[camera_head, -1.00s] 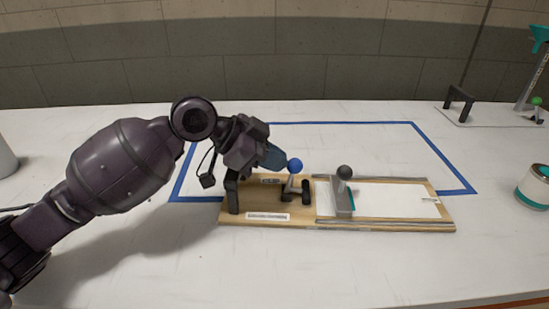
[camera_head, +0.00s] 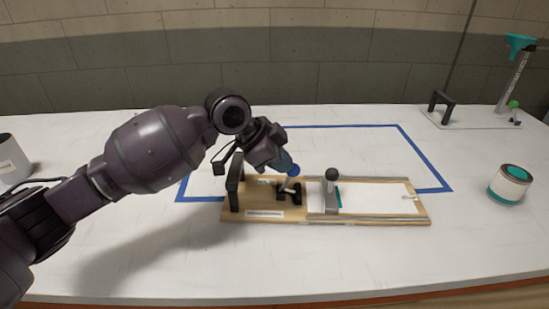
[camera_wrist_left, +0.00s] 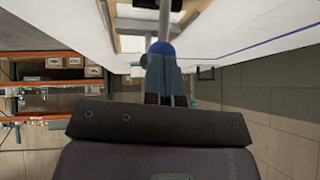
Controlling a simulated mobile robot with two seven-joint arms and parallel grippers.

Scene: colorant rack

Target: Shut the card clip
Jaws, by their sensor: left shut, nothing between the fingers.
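The card clip (camera_head: 289,190) is a dark clamp with a lever on the left half of a wooden board (camera_head: 235,213). My left gripper (camera_head: 286,160) is shut and empty. Its bluish fingertips are at the knob from the upper left and partly cover it. In the left wrist view the knob (camera_wrist_left: 162,48) sits right at the tips of the shut fingers (camera_wrist_left: 163,68); I cannot tell for sure whether they touch. My right gripper is not in view.
A grey slider with a black knob (camera_head: 331,175) stands on the board beside a white card (camera_head: 375,195). A black handle (camera_head: 235,182) rises at the board's left end. A white and teal can (camera_head: 509,186) stands at right. The front table is clear.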

